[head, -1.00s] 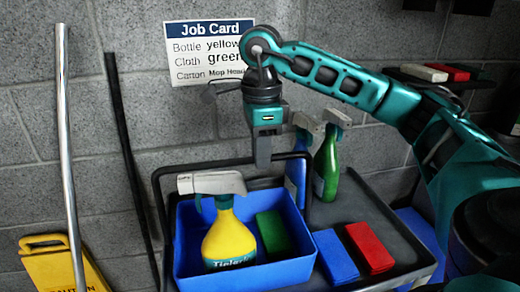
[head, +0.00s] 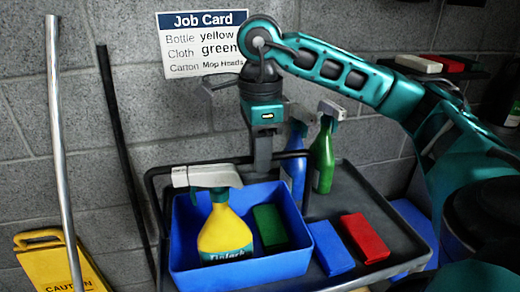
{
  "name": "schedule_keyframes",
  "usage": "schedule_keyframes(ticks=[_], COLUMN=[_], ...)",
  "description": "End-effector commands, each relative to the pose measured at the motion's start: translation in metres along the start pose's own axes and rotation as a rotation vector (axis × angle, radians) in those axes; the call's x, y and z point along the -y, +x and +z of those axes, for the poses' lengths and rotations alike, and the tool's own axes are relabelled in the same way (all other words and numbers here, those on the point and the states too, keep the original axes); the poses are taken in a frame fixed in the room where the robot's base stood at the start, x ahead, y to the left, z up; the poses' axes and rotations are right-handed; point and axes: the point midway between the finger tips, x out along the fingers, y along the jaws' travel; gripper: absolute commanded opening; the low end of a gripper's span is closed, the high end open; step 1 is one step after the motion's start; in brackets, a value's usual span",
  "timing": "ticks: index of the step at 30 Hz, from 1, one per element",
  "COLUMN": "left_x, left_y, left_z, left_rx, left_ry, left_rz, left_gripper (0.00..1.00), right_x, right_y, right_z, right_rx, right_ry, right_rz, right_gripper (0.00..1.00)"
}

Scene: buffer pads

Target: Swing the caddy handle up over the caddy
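The blue caddy (head: 240,273) stands on the dark cart, holding a yellow spray bottle (head: 225,232) with a grey-white head and a green block (head: 269,226). A black caddy handle (head: 215,163) rises as an arch at the caddy's back side, with its right leg coming down near the caddy's right wall. My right gripper (head: 262,162) points down at the handle's top bar, its finger overlapping the bar. It is seen edge-on, so the gap between its fingers is hidden. My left gripper is not in view.
Blue (head: 330,247) and red (head: 366,238) blocks lie right of the caddy on the cart tray (head: 385,213). Green (head: 323,155) and blue (head: 296,170) spray bottles stand behind. A job card (head: 202,42) hangs on the wall; poles and a yellow caution sign (head: 50,262) are left.

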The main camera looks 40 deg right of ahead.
Motion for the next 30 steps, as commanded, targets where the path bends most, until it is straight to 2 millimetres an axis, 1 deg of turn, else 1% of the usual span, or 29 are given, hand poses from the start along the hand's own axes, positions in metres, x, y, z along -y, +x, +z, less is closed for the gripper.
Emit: schedule_keyframes(ticks=[1,3,11,19,30], left_x=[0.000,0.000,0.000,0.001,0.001], left_y=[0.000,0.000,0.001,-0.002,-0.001], left_z=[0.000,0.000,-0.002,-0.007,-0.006], left_rx=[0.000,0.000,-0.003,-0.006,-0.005], left_ry=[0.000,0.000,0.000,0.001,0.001], left_rz=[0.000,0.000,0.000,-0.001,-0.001], left_gripper=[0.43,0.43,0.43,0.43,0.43], right_x=[0.000,0.000,0.001,0.001,0.001], right_y=[0.000,0.000,-0.002,-0.026,-0.063], right_z=[0.000,0.000,0.000,0.000,0.000], right_rx=[0.000,0.000,0.001,0.002,0.002], right_ry=[0.000,0.001,0.002,0.002,0.002], right_rz=[0.000,-0.001,-0.002,-0.004,-0.007], right_gripper=[0.35,0.42,0.43,0.43,0.43])
